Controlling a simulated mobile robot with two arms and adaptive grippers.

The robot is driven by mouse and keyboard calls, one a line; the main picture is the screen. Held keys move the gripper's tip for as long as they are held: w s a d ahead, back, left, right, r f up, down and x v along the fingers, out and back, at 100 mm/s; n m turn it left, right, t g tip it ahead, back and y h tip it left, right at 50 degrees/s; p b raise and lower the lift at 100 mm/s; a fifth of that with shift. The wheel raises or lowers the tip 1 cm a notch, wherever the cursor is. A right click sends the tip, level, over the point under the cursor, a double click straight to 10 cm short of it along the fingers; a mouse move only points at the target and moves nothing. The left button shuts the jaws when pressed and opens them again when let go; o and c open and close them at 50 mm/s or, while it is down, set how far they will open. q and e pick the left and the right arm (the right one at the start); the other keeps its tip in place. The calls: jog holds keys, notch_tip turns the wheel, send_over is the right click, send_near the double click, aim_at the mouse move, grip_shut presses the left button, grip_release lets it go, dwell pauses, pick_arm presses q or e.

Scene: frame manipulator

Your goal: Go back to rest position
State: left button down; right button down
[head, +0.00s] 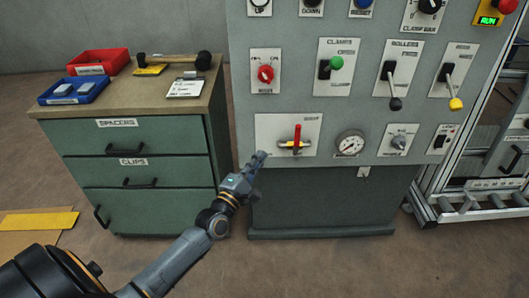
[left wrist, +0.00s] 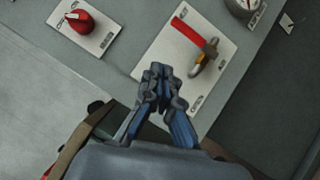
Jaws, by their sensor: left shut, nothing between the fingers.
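My left gripper (head: 259,157) is shut and empty in the head view, just left of and a little below the red-handled valve (head: 297,138) on the panel. In the left wrist view its closed fingertips (left wrist: 160,75) point toward the valve's white plate (left wrist: 160,65), and the red handle (left wrist: 188,32) with its brass body shows beyond them. The gripper appears apart from the handle. In the head view the red handle stands upright. My right gripper is not in either view.
The grey control panel (head: 226,125) holds a red knob (head: 266,74), levers and a gauge (head: 350,143). A green drawer cabinet (head: 130,180) stands at left, with a red bin (head: 98,62) and a blue bin (head: 74,90) on top. A metal frame (head: 470,207) stands at right.

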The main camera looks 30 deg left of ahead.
pick_arm(q)
jog(key=shift+s, duration=0.15)
dwell(0.4)
